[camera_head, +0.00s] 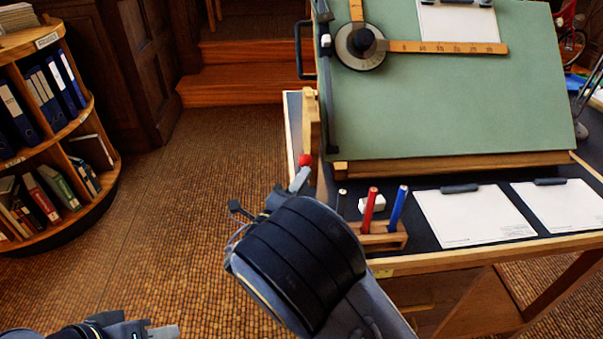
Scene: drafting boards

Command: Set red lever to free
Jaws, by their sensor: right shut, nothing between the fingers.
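The red lever's round knob (305,160) shows at the left side of the tilted green drafting board (450,105), beside the wooden support. Its shaft and any position marks are hidden or too small to read. My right gripper (299,180) is shut and empty, its grey fingertips just below the red knob. They touch it or come very close; I cannot tell which. My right wrist hides much of the space below. My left gripper (163,331) is partly in view at the bottom left edge, far from the lever. Its opening is not clear.
A wooden pen holder (385,238) with a red and a blue marker stands on the desk, close right of my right wrist. Clipboards (472,216) lie further right. A round bookshelf (60,150) stands at left. The floor (180,215) between is clear.

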